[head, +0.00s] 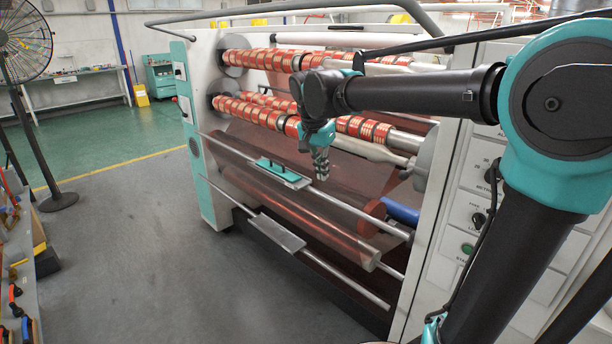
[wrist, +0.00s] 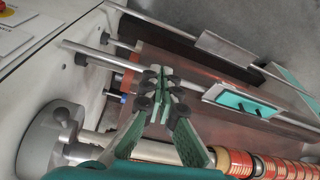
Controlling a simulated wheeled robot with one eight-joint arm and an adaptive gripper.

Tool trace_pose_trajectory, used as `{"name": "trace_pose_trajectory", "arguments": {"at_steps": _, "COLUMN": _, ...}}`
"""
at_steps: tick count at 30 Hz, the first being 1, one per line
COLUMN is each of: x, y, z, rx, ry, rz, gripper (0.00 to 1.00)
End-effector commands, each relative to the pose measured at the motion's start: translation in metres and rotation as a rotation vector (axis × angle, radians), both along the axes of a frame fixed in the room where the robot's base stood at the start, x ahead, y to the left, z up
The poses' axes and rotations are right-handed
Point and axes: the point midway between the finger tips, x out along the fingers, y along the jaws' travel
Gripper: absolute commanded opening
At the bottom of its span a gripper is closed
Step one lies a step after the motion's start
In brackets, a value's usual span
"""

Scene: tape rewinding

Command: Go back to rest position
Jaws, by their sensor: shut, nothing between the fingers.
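My gripper (head: 320,165) hangs from my arm in front of the rewinding machine, pointing down, in the head view. In the wrist view my gripper (wrist: 160,90) has its green fingers shut with nothing between them. It is above the brown film web (head: 330,195) and clear of the upper shafts. My arm reaches in from the right side of the head view.
The machine carries shafts with red-and-white tape rolls (head: 262,113). A metal plate (head: 276,233) is on a lower bar. Floor at left is open; a fan (head: 25,45) stands there.

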Motion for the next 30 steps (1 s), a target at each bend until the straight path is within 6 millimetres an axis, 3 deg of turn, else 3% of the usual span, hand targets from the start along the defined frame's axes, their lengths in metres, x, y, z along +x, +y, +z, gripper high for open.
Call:
{"name": "trace_pose_trajectory", "arguments": {"at_steps": 9, "x": -0.024, "y": 0.036, "z": 0.0, "rx": 0.001, "ry": 0.0, "rz": -0.012, "gripper": 0.0}}
{"name": "trace_pose_trajectory", "arguments": {"at_steps": 15, "x": -0.028, "y": 0.034, "z": -0.006, "rx": 0.003, "ry": 0.003, "rz": -0.009, "gripper": 0.0}}
{"name": "trace_pose_trajectory", "arguments": {"at_steps": 17, "x": -0.028, "y": 0.021, "z": -0.016, "rx": 0.006, "ry": 0.004, "rz": 0.008, "gripper": 0.0}}
{"name": "trace_pose_trajectory", "arguments": {"at_steps": 23, "x": -0.041, "y": -0.059, "z": -0.083, "rx": 0.028, "ry": 0.006, "rz": 0.145, "gripper": 0.0}}
{"name": "trace_pose_trajectory", "arguments": {"at_steps": 30, "x": -0.094, "y": -0.152, "z": -0.171, "rx": 0.028, "ry": -0.04, "rz": 0.343, "gripper": 0.0}}
